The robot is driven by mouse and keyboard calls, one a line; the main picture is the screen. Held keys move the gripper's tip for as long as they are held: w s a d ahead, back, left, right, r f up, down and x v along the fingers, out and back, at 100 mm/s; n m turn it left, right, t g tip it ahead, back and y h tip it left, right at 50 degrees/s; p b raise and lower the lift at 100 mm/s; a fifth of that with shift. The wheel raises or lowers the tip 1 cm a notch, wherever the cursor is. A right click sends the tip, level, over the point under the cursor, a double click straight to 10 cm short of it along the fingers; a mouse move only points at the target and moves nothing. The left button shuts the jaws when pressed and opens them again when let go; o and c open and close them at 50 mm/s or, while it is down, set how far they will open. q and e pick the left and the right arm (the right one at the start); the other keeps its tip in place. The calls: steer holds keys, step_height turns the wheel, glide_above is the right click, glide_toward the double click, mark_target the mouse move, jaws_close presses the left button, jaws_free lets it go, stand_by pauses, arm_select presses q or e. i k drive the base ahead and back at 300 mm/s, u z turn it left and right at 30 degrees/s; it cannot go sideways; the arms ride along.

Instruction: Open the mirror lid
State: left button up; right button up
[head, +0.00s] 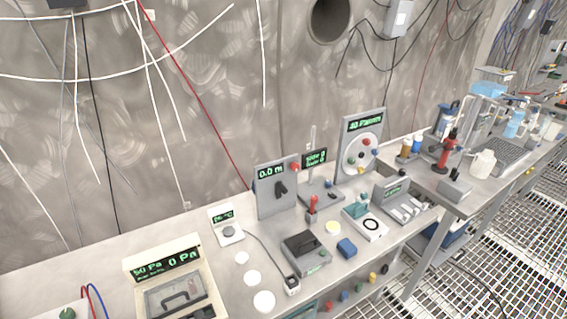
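I cannot tell for certain which thing is the mirror lid. A small grey box with a dark top (301,241) and a green readout on its front sits mid-bench; its top looks shut. A cream unit with a green pressure display (163,258) stands at the lower left. It has a grey panel with a dark handle (176,299) that looks closed, and it is cut off by the bottom edge. Neither of my grippers shows in the head view.
The devices stand on a long grey bench (90,265) along the wall. Round pale discs (252,278), a blue block (347,247), a red-handled lever (312,207) and upright display panels (276,190) are near the grey box.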

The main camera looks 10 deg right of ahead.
mark_target(300, 243)
steer(key=k, duration=1.3)
steer(key=u, duration=0.1)
steer(key=i, duration=0.85)
steer(key=u, duration=0.65)
